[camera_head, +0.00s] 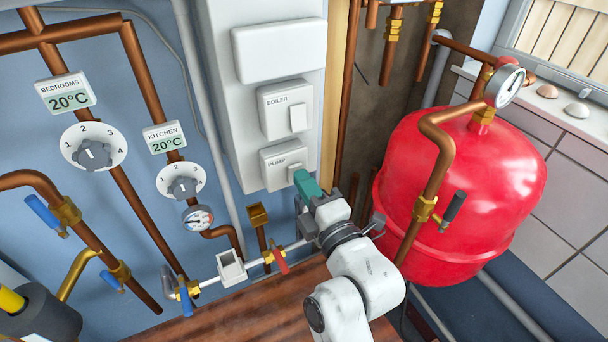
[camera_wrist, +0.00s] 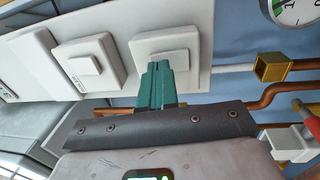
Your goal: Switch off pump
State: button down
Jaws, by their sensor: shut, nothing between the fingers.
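The white switch box labelled PUMP (camera_head: 275,163) is the lowest on the white wall panel. In the head view, my gripper (camera_head: 302,178) has its green fingertips at the lower right of this box, covering part of its rocker. In the wrist view, the pump box (camera_wrist: 190,48) is ahead of the fingers, and the gripper (camera_wrist: 157,68) overlaps the lower edge of its rocker (camera_wrist: 172,57). The fingers are shut with nothing between them. I cannot tell whether they touch the rocker, or which way it is tilted.
A BOILER switch box (camera_head: 285,108) sits just above the pump box. Copper pipes and a red tank (camera_head: 470,190) stand to the right. Two dials, the bedrooms dial (camera_head: 93,150) and the kitchen dial (camera_head: 182,183), are on the blue wall at left. A brass fitting (camera_head: 258,214) is close left of my gripper.

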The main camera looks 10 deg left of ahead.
jog(key=shift+w+a, duration=0.15)
jog(key=shift+w, duration=0.1)
jog(key=shift+r, duration=0.1)
jog(key=shift+w+a+r+p, duration=0.1)
jog(key=shift+w+r+p, duration=0.1)
jog(key=shift+p, duration=0.3)
jog(key=b+v, duration=0.3)
jog(key=v, duration=0.8)
dwell(0.3)
